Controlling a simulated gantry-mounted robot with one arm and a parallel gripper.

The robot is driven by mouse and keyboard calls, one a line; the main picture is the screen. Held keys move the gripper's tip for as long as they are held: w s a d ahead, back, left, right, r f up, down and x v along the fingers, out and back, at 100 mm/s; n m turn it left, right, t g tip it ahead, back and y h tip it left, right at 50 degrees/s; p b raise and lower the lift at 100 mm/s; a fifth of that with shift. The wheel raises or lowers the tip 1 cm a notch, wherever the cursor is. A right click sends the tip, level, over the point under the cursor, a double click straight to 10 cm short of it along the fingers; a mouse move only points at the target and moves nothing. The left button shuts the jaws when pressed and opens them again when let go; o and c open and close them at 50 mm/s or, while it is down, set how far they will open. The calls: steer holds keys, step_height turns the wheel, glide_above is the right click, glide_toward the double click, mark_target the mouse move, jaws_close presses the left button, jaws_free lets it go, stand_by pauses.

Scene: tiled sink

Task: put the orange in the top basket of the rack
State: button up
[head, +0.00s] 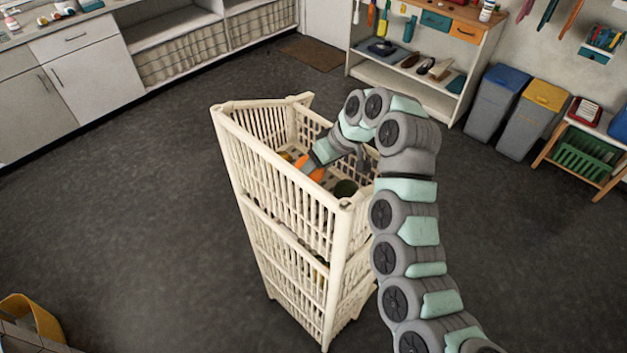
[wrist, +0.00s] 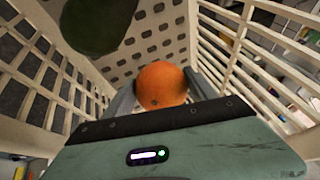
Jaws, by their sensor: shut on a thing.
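The white rack (head: 290,245) stands upright on the floor, and its top basket (head: 275,165) is open above. My arm reaches over the rim and my gripper (head: 309,165) is down inside the top basket. In the wrist view the orange (wrist: 162,85) sits between the two fingers of my gripper (wrist: 163,92), which are shut on it. The basket's perforated floor (wrist: 150,40) shows beyond the orange. In the head view the basket slats and my gripper partly hide the orange; whether it touches the basket floor I cannot tell.
A dark green round thing (head: 346,188) lies in the top basket; it also shows in the wrist view (wrist: 95,22). The slatted basket walls (wrist: 262,75) rise close around my gripper. Open floor surrounds the rack; bins (head: 535,115) and shelves stand farther back.

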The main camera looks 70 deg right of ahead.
steer(key=shift+f+p, duration=0.4)
steer(key=shift+f, duration=1.85)
steer(key=shift+f, duration=0.1)
steer(key=shift+f, duration=0.15)
steer(key=o, duration=1.6)
steer(key=shift+c, duration=0.2)
steer(key=b+v, duration=0.1)
steer(key=v, duration=1.1)
steer(key=shift+r, duration=0.25)
